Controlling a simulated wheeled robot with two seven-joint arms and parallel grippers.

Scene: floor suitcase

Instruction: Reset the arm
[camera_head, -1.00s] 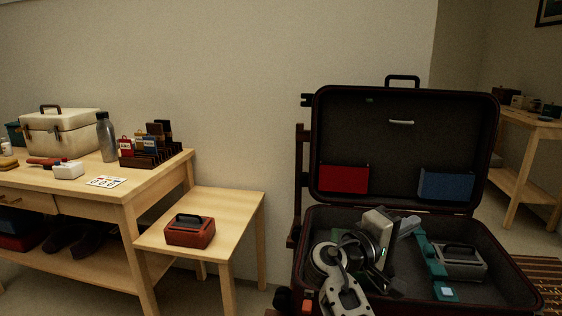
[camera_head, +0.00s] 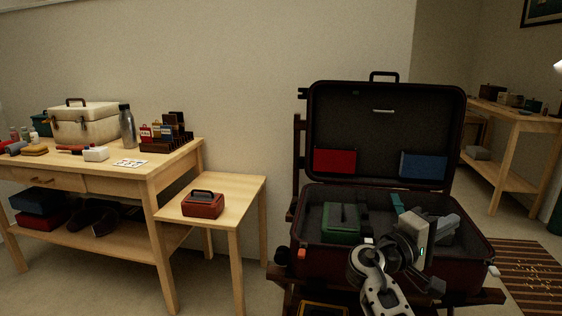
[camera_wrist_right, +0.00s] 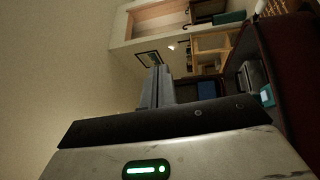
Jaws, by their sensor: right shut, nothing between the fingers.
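My right gripper (camera_head: 450,222) is in front of and over the right part of the open suitcase (camera_head: 312,262). Its fingers are together with nothing between them; they also show in the right wrist view (camera_wrist_right: 156,88), pointing away from the camera. In the head view my right arm comes up from the bottom edge and hides part of the suitcase's right side. A green box with a handle (camera_head: 341,234) lies in the suitcase's left side. A grey box (camera_wrist_right: 250,76) shows in the wrist view. My left gripper is out of view.
The suitcase lid stands open with a red pouch (camera_head: 335,161) and a blue pouch (camera_head: 423,166). A small table (camera_head: 245,190) left of it holds a red box (camera_head: 203,204). A workbench (camera_head: 170,160) stands further left. A striped rug (camera_head: 530,270) lies at right.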

